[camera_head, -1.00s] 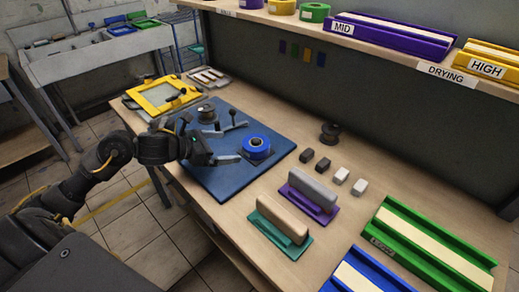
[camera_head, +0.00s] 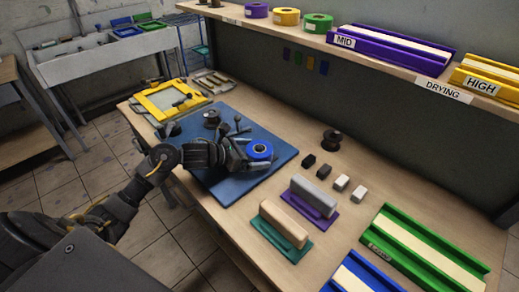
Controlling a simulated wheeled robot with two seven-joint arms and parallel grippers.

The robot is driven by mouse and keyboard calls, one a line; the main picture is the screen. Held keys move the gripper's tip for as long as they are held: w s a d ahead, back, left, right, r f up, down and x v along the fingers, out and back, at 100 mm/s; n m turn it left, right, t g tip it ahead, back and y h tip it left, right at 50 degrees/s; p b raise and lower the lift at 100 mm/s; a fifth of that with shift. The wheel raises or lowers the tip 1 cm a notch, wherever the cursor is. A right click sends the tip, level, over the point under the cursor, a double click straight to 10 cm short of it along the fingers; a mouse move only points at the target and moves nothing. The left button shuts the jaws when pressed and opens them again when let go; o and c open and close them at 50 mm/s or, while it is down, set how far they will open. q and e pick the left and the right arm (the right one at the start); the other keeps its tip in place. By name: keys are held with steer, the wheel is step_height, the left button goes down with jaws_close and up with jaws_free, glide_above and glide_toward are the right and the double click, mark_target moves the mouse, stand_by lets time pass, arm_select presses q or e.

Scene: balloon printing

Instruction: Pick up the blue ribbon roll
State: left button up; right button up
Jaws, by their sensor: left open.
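The blue ribbon roll (camera_head: 259,150) sits on the dark blue board (camera_head: 222,190) on the workbench. My left gripper (camera_head: 250,156) is at the roll's near left side, with its fingers close around or against it. The jaws are open. The view does not show clearly whether the fingers touch the roll, and part of its near side is hidden by the gripper. My right gripper is not in view.
A yellow frame (camera_head: 172,101) and a dark spool (camera_head: 211,118) stand behind the gripper. Purple (camera_head: 314,198) and teal (camera_head: 283,228) squeegee-like tools, small blocks (camera_head: 341,182) and a black spool (camera_head: 331,140) are to the right. A shelf (camera_head: 390,68) overhangs the back.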

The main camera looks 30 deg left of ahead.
arm_select(q)
steer(key=shift+x, duration=0.85)
steer(key=shift+c, duration=0.3)
steer(key=c, duration=1)
steer(key=shift+a+r, duration=0.1)
steer(key=shift+r, duration=0.05)
step_height(320, 180, up, 9)
steer(key=shift+r+b, duration=0.1)
steer(key=shift+b, duration=0.55)
steer(key=shift+r, duration=0.3)
steer(key=shift+s, duration=0.1)
